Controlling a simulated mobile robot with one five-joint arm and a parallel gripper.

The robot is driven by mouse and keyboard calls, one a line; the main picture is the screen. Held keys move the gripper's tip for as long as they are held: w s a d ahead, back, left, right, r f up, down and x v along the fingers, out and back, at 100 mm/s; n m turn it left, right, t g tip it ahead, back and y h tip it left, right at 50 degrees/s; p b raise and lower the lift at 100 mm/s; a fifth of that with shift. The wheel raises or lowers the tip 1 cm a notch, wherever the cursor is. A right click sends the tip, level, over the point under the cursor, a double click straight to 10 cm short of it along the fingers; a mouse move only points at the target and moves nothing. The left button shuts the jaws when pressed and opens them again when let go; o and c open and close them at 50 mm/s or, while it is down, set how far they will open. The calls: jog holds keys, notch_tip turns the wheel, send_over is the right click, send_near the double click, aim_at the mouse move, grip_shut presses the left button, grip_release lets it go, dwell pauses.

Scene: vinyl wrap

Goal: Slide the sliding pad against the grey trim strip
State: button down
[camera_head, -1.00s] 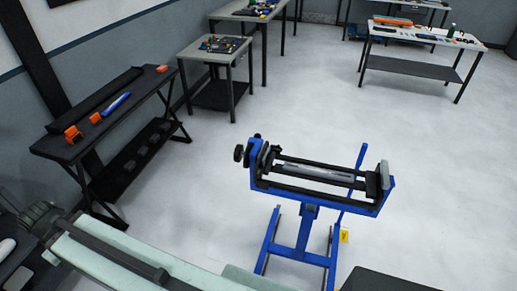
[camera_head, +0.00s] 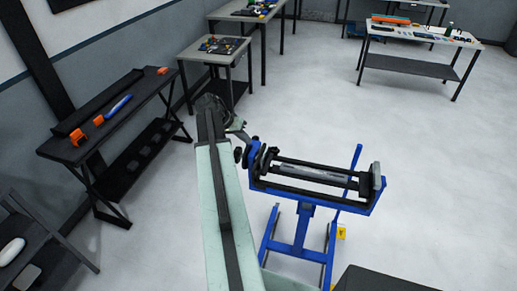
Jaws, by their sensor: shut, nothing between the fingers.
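A blue stand (camera_head: 312,201) in the middle of the room carries black rails. A thin grey strip, which looks like the grey trim strip (camera_head: 318,172), lies lengthwise between the rails. A grey upright pad (camera_head: 377,177) stands at the stand's right end and could be the sliding pad. It is apart from the middle of the strip. My arm reaches up from the bottom of the view, left of the stand. My gripper (camera_head: 238,128) is small and partly hidden at its far end, near the stand's left end. It is shut and empty, away from the pad.
A black bench (camera_head: 75,150) at the left holds orange pieces and a blue tool (camera_head: 120,104). Small tables with tools stand behind, including a white-topped table (camera_head: 425,35) at the back right.

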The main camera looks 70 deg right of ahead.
jog(key=b+x, duration=0.2)
jog(key=x, duration=0.1)
jog(key=b+x, duration=0.6)
jog(key=x, duration=0.1)
jog(key=shift+w+d+f, duration=0.1)
jog(key=shift+w+f, duration=0.05)
jog(key=shift+w, duration=0.2)
jog(key=shift+w, duration=0.1)
